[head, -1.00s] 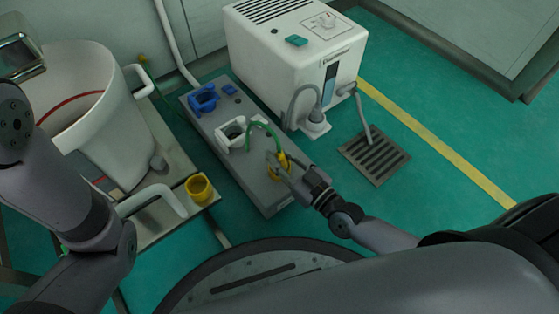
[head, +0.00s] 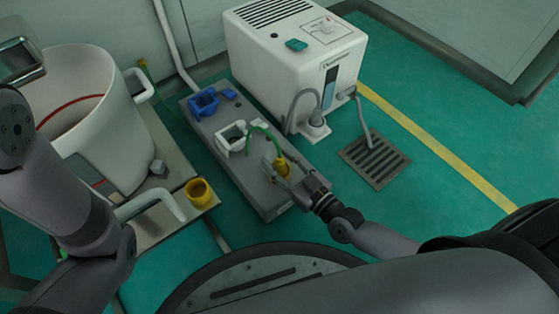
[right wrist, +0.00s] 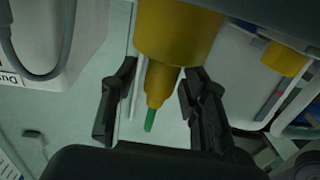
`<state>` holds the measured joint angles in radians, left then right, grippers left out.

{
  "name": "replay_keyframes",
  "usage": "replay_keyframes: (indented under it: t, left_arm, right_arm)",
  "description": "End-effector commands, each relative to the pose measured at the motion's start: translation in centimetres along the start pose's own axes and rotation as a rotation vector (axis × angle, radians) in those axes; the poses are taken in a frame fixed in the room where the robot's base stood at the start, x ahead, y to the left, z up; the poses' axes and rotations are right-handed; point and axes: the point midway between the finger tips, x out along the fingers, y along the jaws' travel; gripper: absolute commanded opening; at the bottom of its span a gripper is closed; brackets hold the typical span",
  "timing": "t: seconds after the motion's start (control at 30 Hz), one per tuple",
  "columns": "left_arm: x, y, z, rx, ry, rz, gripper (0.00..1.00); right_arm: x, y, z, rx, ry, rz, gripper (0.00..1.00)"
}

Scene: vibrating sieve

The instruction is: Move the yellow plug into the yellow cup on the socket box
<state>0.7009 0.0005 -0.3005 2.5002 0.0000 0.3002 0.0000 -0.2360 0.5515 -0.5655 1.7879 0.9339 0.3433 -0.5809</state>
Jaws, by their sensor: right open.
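The yellow plug (head: 281,165) with its green cable is at the near end of the grey socket box (head: 252,186). The right wrist view shows its tapered yellow end and the green cable (right wrist: 150,119) between my fingers. A wider yellow body (right wrist: 178,37) adjoins it; I cannot tell where plug ends and cup begins, or how deep the plug sits. My right gripper (head: 277,175) is open around the plug, with a finger on each side in the right wrist view (right wrist: 160,108). My left arm is at the left; its gripper is out of view.
A blue socket (head: 203,102) and a white socket (head: 232,138) are farther along the box. Another yellow cup (head: 199,191) stands on the platform beside the white drum (head: 118,130). A white machine (head: 290,70) stands behind the box.

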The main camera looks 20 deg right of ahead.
Motion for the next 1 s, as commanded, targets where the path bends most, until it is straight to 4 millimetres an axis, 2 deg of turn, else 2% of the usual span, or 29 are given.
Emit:
replay_keyframes:
  t: [0.2, 0.7, 0.83, 1.0]
  left_arm:
    - [0.6, -0.1, 0.2, 0.000, 0.000, 0.000, 0.40]
    - [4.6, -1.0, 1.7, 0.001, -0.001, 0.000, 0.40]
    - [5.0, -1.1, 1.8, 0.001, -0.001, 0.000, 0.40]
    - [5.1, -1.1, 1.8, 0.001, -0.001, 0.000, 0.40]
  right_arm:
    - [-0.1, 0.0, -1.0, 0.000, 0.000, 0.000, 0.41]
    - [-10.1, 0.0, -0.9, -0.001, -0.005, -0.001, 0.41]
    - [-11.5, 0.0, -0.8, 0.000, -0.003, 0.000, 0.41]
    - [-12.0, 0.0, -0.7, 0.000, 0.000, -0.001, 0.41]
